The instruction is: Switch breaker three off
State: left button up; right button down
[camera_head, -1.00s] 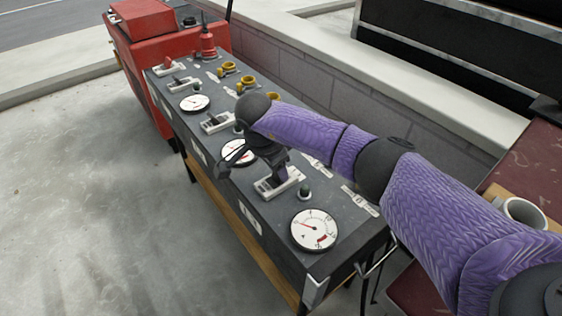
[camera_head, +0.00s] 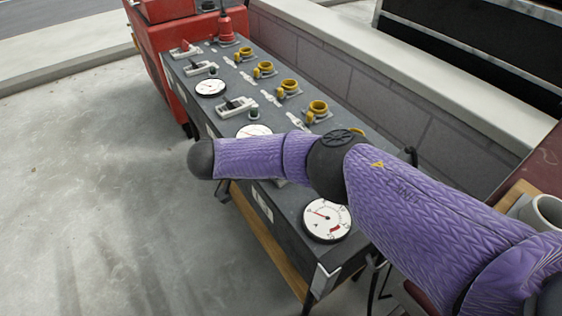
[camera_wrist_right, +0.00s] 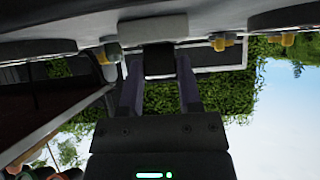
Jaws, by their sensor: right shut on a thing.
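A dark grey breaker panel (camera_head: 285,105) runs diagonally through the head view. White-based breaker switches sit on it: one at the far end (camera_head: 185,49), one nearer (camera_head: 200,68), and one in the middle (camera_head: 237,107). I cannot read any breaker numbers. My right arm crosses the panel and hides the nearest breaker almost fully, and my right gripper too. In the right wrist view, my right gripper (camera_wrist_right: 158,72) has its purple fingers shut on a black breaker handle (camera_wrist_right: 159,58) under a white plate (camera_wrist_right: 153,28). My left gripper is in no view.
Round white gauges (camera_head: 327,220) and yellow sockets (camera_head: 289,88) lie along the panel. A red box (camera_head: 165,50) stands at the far end. A low block wall (camera_head: 400,120) runs behind. Open concrete floor (camera_head: 90,200) lies to the left.

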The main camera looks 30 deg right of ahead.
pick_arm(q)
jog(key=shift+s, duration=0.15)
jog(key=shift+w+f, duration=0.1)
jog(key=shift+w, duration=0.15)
pick_arm(e)
jog(key=shift+c, duration=1.4)
grip_release()
jog(key=shift+a, duration=0.1)
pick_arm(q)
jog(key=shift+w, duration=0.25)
pick_arm(e)
jog(key=shift+a+r, duration=0.2)
jog(key=shift+a, duration=0.05)
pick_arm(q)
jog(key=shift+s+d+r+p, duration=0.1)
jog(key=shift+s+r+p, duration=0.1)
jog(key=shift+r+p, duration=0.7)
pick_arm(e)
jog(key=v, duration=0.9)
jog(key=shift+a+f, duration=0.15)
jog(key=shift+a, duration=0.05)
